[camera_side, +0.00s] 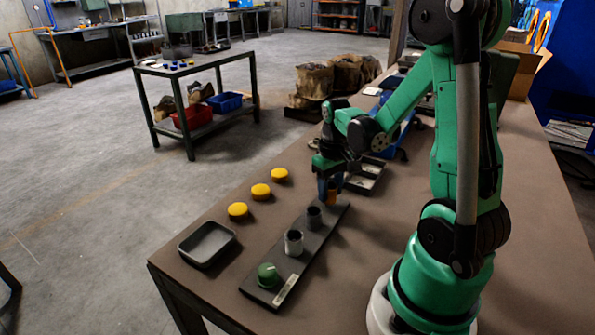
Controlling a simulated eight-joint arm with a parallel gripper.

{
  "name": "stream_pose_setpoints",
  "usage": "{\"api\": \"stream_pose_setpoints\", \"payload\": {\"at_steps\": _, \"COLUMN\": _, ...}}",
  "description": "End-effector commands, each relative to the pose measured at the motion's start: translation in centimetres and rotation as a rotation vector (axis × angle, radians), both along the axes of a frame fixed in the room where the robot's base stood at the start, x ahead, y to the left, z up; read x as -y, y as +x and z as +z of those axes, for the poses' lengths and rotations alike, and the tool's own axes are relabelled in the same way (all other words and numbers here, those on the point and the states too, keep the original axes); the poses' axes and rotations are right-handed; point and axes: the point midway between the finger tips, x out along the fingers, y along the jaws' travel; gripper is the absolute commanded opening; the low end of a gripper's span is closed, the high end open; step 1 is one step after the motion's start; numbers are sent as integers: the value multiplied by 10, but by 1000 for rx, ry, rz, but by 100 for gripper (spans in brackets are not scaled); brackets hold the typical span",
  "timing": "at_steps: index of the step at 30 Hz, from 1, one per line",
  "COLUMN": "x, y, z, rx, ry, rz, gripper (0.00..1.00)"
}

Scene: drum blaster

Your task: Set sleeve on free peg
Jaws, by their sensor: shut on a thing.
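A long dark board (279,266) lies on the brown table. A green rounded piece (268,275) stands at its near end, then a light grey sleeve (293,242), then a dark grey sleeve (314,217). My gripper (331,193) points down over the board's far end and is shut on a small orange sleeve (333,196), which is partly hidden by the fingers. I cannot tell whether the orange sleeve touches the board or is around a peg. No bare peg shows clearly.
Three yellow round pieces (261,191) lie in a row left of the board. An empty dark tray (207,244) sits near the table's left corner. Another grey tray (368,178) stands behind my gripper. The table to the right of my arm is clear.

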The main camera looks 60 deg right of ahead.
Motion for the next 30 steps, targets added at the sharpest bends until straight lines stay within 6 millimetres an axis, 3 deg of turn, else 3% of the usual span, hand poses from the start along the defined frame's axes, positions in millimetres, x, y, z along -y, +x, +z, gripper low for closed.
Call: {"api": "stream_pose_setpoints", "payload": {"at_steps": 30, "x": 0, "y": 0, "z": -11, "rx": 0, "ry": 0, "rz": 0, "gripper": 0}}
